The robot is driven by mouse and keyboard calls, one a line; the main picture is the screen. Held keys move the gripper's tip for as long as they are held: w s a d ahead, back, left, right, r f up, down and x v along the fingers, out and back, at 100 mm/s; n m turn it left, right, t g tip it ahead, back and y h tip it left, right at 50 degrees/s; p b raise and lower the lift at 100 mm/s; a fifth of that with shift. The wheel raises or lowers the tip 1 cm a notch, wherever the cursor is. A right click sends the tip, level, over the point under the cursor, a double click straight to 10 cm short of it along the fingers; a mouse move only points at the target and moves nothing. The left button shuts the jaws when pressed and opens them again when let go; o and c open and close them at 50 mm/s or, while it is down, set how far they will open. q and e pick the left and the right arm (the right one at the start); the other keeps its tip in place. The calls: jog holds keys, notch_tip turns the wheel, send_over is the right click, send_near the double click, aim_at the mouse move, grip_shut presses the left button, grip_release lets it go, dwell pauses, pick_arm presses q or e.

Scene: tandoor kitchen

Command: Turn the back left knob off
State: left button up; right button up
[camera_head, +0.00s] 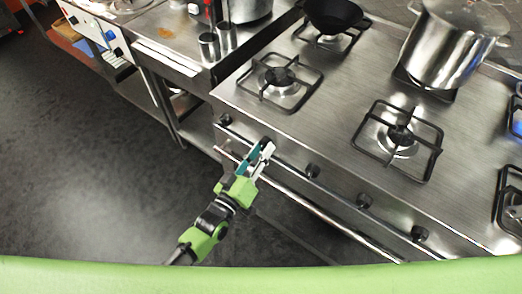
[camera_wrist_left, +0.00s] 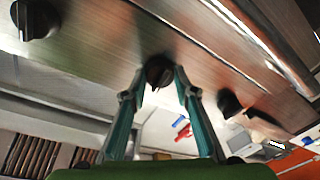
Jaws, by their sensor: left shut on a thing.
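A row of black knobs runs along the stove's steel front panel. My left gripper (camera_head: 264,150) is at the second knob from the left in the head view, and its fingers hide that knob there. In the left wrist view, the black knob (camera_wrist_left: 158,72) sits between the two teal fingertips of my left gripper (camera_wrist_left: 160,78), which are shut on it. The leftmost knob (camera_head: 225,119) and the third knob (camera_head: 312,170) are free on either side. My right gripper is not in view.
The stove top (camera_head: 335,95) has several burners with black grates. A large steel pot (camera_head: 440,50) stands on the back right and a black pan (camera_head: 335,14) at the back. A rail (camera_head: 320,212) runs below the knobs. A steel counter (camera_head: 170,50) adjoins on the left.

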pick_arm(q)
jog(key=o, duration=1.1)
jog(key=shift+s, duration=0.1)
jog(key=v, duration=1.2)
